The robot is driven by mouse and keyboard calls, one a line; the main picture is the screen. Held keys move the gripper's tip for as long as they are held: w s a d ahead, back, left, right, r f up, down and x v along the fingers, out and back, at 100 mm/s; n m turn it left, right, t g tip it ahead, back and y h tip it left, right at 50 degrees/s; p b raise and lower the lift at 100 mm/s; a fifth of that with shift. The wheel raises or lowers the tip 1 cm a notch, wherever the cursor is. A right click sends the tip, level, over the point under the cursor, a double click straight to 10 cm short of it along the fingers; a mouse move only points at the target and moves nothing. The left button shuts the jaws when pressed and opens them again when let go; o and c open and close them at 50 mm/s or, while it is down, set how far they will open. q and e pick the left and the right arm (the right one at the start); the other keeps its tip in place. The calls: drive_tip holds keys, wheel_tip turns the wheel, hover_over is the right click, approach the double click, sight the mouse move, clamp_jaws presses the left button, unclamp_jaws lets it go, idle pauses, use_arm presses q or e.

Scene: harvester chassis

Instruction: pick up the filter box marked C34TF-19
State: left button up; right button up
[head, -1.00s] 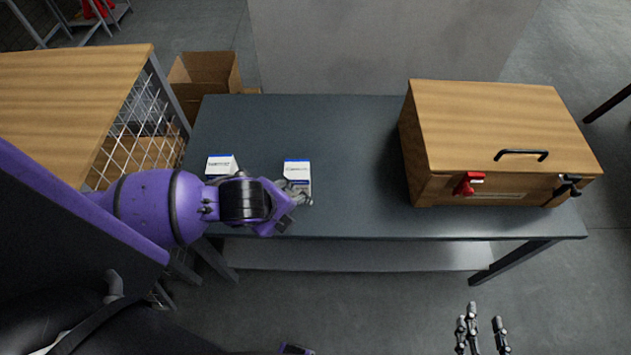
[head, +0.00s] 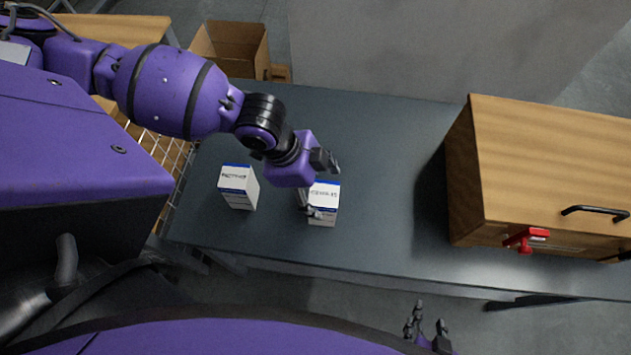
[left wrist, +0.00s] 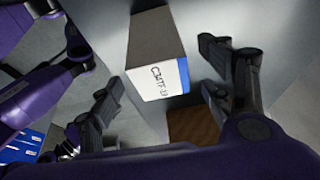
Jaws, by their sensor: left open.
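My right gripper (head: 424,326) is open and empty, in front of the table.
A second white and blue box (head: 239,188) stands left of the marked one. A wooden case (head: 545,165) with a red latch (head: 525,240) takes up the table's right side. A cardboard box (head: 232,48) lies behind the table. The table middle (head: 395,190) is clear.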

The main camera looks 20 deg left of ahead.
use_arm(q)
drive_tip(key=shift+d+f, duration=0.45)
drive_tip(key=x, duration=0.6)
drive_tip(key=shift+w+d+f, duration=0.1)
drive_tip(key=shift+w+f, duration=0.05)
drive_tip(key=shift+f, duration=0.2)
drive_tip(key=c, duration=1.6)
drive_tip(key=shift+c, duration=0.4)
drive_tip(key=shift+r, duration=0.15)
